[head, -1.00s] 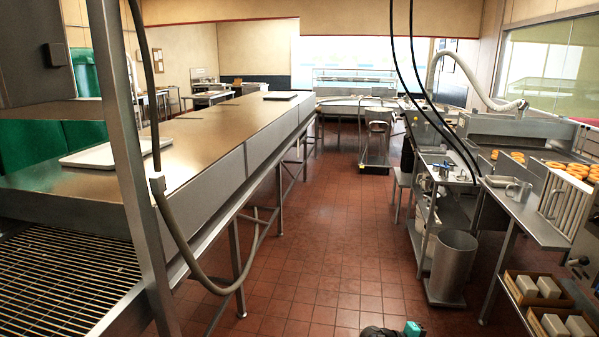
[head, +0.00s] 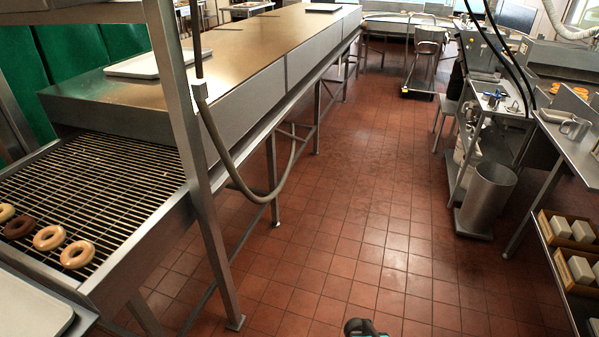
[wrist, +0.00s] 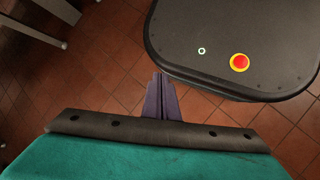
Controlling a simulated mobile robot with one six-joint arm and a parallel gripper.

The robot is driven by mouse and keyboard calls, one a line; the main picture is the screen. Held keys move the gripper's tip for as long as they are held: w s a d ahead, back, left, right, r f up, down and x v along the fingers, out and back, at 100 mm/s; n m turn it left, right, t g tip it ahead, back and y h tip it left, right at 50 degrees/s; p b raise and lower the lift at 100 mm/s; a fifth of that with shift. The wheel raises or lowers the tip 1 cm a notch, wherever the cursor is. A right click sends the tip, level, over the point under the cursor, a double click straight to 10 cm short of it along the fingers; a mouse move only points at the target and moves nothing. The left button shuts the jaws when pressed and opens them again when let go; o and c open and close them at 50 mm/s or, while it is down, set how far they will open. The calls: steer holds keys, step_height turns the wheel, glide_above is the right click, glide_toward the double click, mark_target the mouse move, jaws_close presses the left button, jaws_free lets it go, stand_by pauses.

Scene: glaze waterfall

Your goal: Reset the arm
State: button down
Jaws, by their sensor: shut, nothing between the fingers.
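My gripper (wrist: 161,82) shows in the wrist view, with its two dark purple fingers together and nothing between them. It points over the red tiled floor, beside the rounded dark top of my own base, which bears a red and yellow button. In the head view only a small dark and teal part of my arm shows at the bottom edge, and the fingertips cannot be made out there.
A wire conveyor (head: 95,190) with several donuts (head: 48,237) stands at the left, beside a long steel counter (head: 240,45). A hose (head: 238,175) hangs from a post. At the right are a metal bin (head: 487,197) and a shelf with boxes (head: 570,230). The tiled floor (head: 350,190) between is clear.

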steer(key=s+a+m+y, duration=0.1)
steer(key=s+a+y, duration=0.2)
steer(key=a, duration=0.5)
steer(key=shift+a+f+m+y, duration=0.3)
steer(key=shift+m+y, duration=0.1)
steer(key=shift+y, duration=0.2)
stand_by(0.4)
